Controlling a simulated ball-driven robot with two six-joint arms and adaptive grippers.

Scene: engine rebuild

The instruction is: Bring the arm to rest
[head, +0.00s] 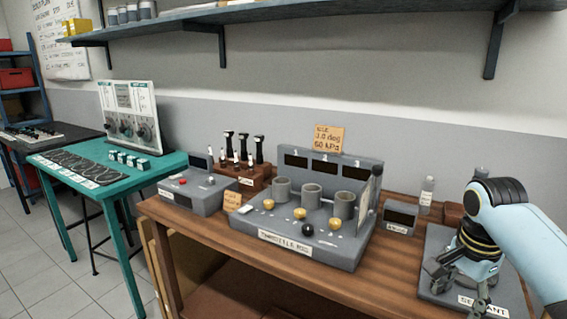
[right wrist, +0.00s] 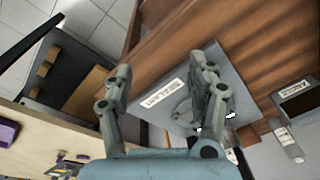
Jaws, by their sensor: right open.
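My right arm comes in from the right edge of the head view, with a pale blue link and a dark wrist. My right gripper (head: 462,283) hangs over the grey sealant plate (head: 437,241) at the right end of the wooden bench. In the right wrist view the gripper (right wrist: 163,70) has its two fingers well apart, with nothing held between them. The plate (right wrist: 228,72) and its label lie beyond the fingertips. I cannot tell how far above the plate the fingertips are. My left gripper is not in view.
The throttle rig (head: 265,230) with three grey cylinders stands mid-bench. A small display box (head: 400,215) and a clear bottle (head: 427,192) stand left of my right arm. A shelf (head: 300,12) runs overhead.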

